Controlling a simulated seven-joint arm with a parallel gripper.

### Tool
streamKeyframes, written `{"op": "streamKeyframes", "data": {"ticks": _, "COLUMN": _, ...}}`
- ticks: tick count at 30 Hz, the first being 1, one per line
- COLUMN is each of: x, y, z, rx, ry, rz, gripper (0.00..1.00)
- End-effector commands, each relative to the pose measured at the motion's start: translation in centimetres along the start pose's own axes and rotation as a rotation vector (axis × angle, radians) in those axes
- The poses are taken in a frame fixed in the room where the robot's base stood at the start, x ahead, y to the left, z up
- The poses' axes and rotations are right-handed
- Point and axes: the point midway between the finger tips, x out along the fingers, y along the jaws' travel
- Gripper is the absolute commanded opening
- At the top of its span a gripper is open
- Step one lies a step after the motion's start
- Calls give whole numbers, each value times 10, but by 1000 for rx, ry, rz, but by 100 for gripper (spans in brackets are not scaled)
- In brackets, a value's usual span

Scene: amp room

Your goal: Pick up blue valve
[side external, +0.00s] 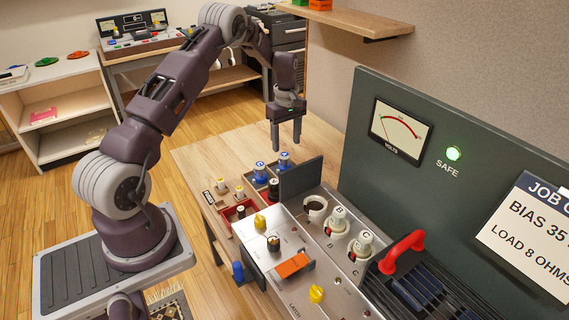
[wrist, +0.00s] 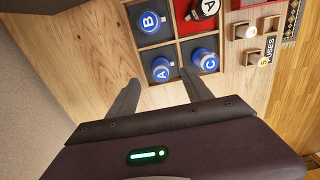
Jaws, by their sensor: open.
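Blue valves with lettered round tops stand upright in a divided tray (wrist: 178,32). In the wrist view, valve B (wrist: 150,22) is at the top, valve A (wrist: 160,69) lies between my fingertips in the picture, and valve C (wrist: 205,60) is to its right. Two blue valves show in the side view, one at left (side external: 260,169) and one at right (side external: 284,159); their letters are hard to read there. My gripper (side external: 287,147), also in the wrist view (wrist: 162,78), is open and empty, pointing down above the tray's far side.
A dark upright panel (side external: 301,178) stands right beside the tray. White valves B (side external: 336,220) and C (side external: 362,244) sit in the amp chassis, near a red handle (side external: 402,252). Bare wooden tabletop (side external: 215,150) lies behind the tray.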

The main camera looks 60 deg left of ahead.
Motion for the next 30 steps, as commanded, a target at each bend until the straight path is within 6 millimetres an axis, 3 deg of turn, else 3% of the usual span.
{"op": "streamKeyframes", "data": {"ticks": 12, "x": 67, "y": -1, "z": -10, "rx": -5, "ry": -2, "rz": -3, "gripper": 58}}
{"op": "streamKeyframes", "data": {"ticks": 20, "x": 72, "y": 0, "z": -10, "rx": -4, "ry": 0, "rz": 0, "gripper": 58}}
{"op": "streamKeyframes", "data": {"ticks": 29, "x": 71, "y": 0, "z": -9, "rx": -3, "ry": 0, "rz": -1, "gripper": 1}}
{"op": "streamKeyframes", "data": {"ticks": 30, "x": 71, "y": 0, "z": -9, "rx": -3, "ry": 0, "rz": -1, "gripper": 0}}
